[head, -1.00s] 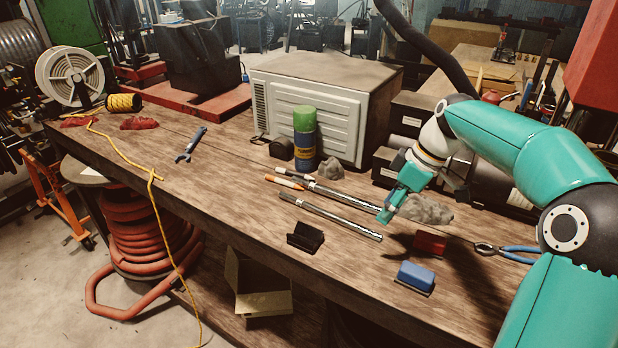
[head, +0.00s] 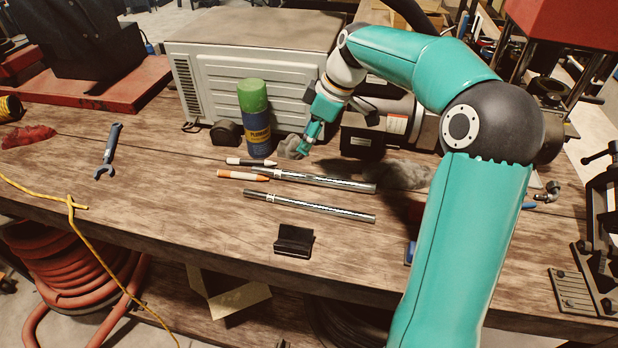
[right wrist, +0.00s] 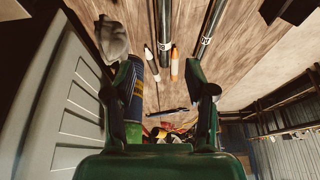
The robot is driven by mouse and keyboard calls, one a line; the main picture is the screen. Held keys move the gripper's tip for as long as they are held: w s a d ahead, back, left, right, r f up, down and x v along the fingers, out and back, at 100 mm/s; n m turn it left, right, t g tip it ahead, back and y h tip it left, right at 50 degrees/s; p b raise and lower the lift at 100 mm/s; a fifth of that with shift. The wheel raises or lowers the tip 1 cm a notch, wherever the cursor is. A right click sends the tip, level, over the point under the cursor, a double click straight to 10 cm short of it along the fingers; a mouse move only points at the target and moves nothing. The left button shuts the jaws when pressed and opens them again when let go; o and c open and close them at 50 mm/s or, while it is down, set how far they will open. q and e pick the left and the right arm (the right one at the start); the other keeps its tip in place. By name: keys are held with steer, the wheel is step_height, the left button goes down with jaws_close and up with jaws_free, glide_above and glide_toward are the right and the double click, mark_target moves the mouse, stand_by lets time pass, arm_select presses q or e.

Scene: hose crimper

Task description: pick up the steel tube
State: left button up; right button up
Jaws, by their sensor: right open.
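Two silvery steel tubes lie on the wooden workbench in the head view: a rear one (head: 325,181) and a front one (head: 310,206), roughly parallel. The right wrist view also shows the rear tube (right wrist: 165,22) and the front tube (right wrist: 208,32) beyond the fingers. My right gripper (head: 307,144) is above the bench, behind the rear tube's left part and right of the spray can. In the right wrist view the gripper (right wrist: 168,85) is open, with nothing between its fingers. My left gripper is not in view.
A white marker (head: 250,162) and an orange marker (head: 243,175) lie close to the tubes' left ends. A blue can with a green cap (head: 254,115) stands behind them, before a grey box (head: 255,60). A black block (head: 294,241) sits in front.

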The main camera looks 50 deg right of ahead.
glide_above(290, 171)
steer(key=s+d, duration=0.1)
steer(key=s, duration=0.1)
steer(key=f, duration=0.5)
steer(key=shift+w+d+f, duration=0.15)
steer(key=shift+d+f, duration=0.05)
steer(key=shift+f, duration=0.15)
steer(key=shift+w+a+f+p, duration=0.15)
steer(key=shift+a+f+p, duration=0.1)
steer(key=shift+f+p, duration=0.25)
steer(key=x, duration=0.3)
steer(key=shift+a+f+p, duration=0.15)
steer(key=shift+f+p, duration=0.1)
steer(key=shift+p, duration=0.05)
steer(key=shift+f, duration=0.3)
steer(key=shift+c, duration=0.3)
jaws_close()
